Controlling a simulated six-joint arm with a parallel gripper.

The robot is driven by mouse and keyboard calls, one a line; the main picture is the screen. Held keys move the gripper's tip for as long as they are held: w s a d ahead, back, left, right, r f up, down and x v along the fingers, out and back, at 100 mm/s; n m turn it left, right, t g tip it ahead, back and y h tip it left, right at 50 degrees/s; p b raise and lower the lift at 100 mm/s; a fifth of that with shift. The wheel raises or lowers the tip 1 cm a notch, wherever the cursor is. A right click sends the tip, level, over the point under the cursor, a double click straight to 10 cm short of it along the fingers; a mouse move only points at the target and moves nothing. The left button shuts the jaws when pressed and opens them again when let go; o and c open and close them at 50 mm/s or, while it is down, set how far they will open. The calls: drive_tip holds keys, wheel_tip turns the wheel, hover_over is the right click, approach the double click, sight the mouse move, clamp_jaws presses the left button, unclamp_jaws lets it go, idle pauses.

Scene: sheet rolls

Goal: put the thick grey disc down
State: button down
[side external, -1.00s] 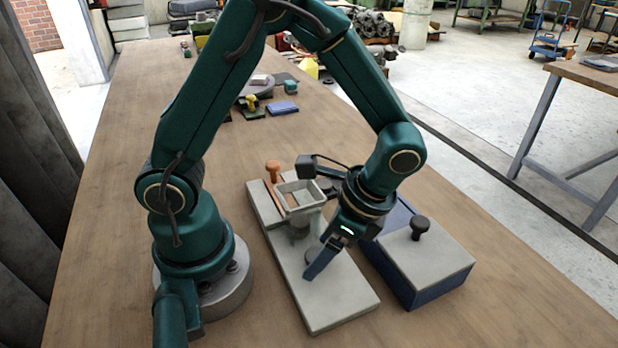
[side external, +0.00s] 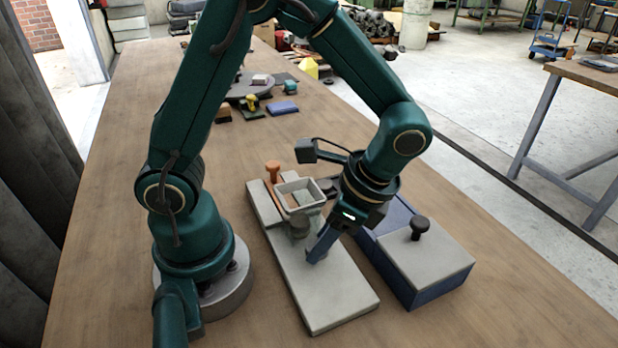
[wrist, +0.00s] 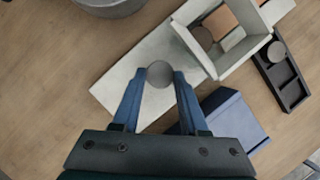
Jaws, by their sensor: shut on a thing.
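The thick grey disc (wrist: 159,74) sits between the two blue fingertips of my gripper (wrist: 159,80) in the wrist view, with a finger against each side. In the side view my gripper (side external: 318,250) points down over the pale grey slab (side external: 335,295), close to the square-rimmed frame. The blue finger hides most or all of the disc there. The disc seems to be above the slab, but I cannot tell how large the gap is.
The square-rimmed frame (side external: 300,196) stands on the slab's far part, near an orange-brown knobbed handle (side external: 273,172). A blue box with a grey lid and dark knob (side external: 420,229) stands to the right. A black tray (wrist: 284,75) holds another disc. The slab's near end is clear.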

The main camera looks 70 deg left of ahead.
wheel_tip(320, 180, up, 15)
drive_tip(key=w+a+f+n+g+h, duration=0.1)
drive_tip(key=w+a+f+n, duration=0.3)
drive_tip(key=w+a, duration=0.45)
drive_tip(key=s+a+f+m+t+y, duration=0.25)
drive_tip(key=a+m, duration=0.55)
drive_tip(key=a, duration=0.8)
drive_tip(key=shift+n+h, duration=0.3)
drive_tip(key=shift+h, duration=0.15)
drive_tip(key=w+d+f, duration=0.4)
drive_tip(key=w+d, duration=0.1)
drive_tip(key=w+d+f, duration=0.2)
drive_tip(key=w, duration=0.1)
drive_tip(key=shift+w+d+f, duration=0.1)
drive_tip(key=shift+d+f, duration=0.1)
drive_tip(key=shift+f, duration=2.2)
